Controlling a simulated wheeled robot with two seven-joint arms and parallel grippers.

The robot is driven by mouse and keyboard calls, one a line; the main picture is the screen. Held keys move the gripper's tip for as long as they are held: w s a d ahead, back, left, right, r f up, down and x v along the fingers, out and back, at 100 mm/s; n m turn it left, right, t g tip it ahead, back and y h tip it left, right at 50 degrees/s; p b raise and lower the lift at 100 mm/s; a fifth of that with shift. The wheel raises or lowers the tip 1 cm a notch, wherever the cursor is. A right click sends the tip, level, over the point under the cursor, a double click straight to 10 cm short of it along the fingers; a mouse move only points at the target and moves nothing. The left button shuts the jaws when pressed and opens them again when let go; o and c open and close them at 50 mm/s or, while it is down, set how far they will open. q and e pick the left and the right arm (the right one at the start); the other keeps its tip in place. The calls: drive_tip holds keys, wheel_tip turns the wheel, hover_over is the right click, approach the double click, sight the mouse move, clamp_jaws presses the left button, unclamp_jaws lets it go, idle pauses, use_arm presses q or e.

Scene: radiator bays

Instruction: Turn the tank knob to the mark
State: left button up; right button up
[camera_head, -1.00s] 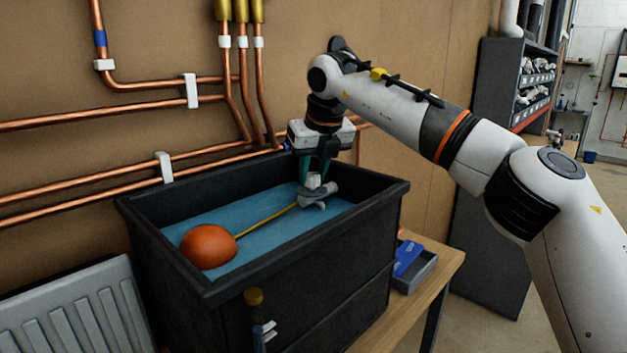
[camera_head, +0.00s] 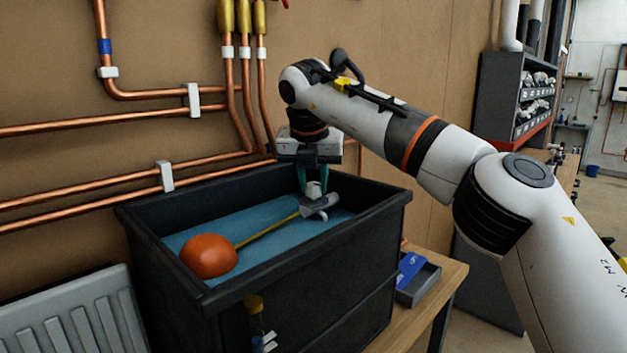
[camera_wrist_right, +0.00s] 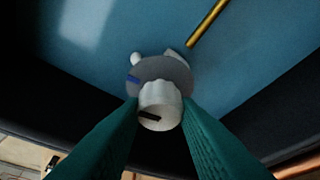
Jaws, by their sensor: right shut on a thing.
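The tank knob (camera_wrist_right: 163,95) is a pale ribbed knob with a black pointer line (camera_wrist_right: 149,116) on its near face. Behind it is a grey disc (camera_wrist_right: 178,72) with a blue mark (camera_wrist_right: 133,79) at its left edge. The pointer and the blue mark are not lined up. In the head view the knob sits on the grey valve (camera_head: 320,205) inside the black tank (camera_head: 285,262). My right gripper (camera_head: 313,184) comes down from above, its green fingers shut on the knob's two sides. My left gripper is not in view.
An orange float (camera_head: 208,256) on a brass rod (camera_head: 268,232) lies over the blue water. Copper pipes (camera_head: 90,190) run along the wall behind the tank. A radiator (camera_head: 70,315) stands at left. A small tray (camera_head: 418,284) lies on the wooden bench at right.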

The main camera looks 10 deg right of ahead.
drive_tip(key=shift+r, duration=0.15)
drive_tip(key=o, duration=1)
drive_tip(key=shift+c, duration=0.2)
drive_tip(key=shift+s+r, duration=0.1)
drive_tip(key=shift+r, duration=0.05)
drive_tip(key=v, duration=1.1)
drive_tip(key=shift+a+r, duration=0.15)
drive_tip(key=shift+r, duration=0.1)
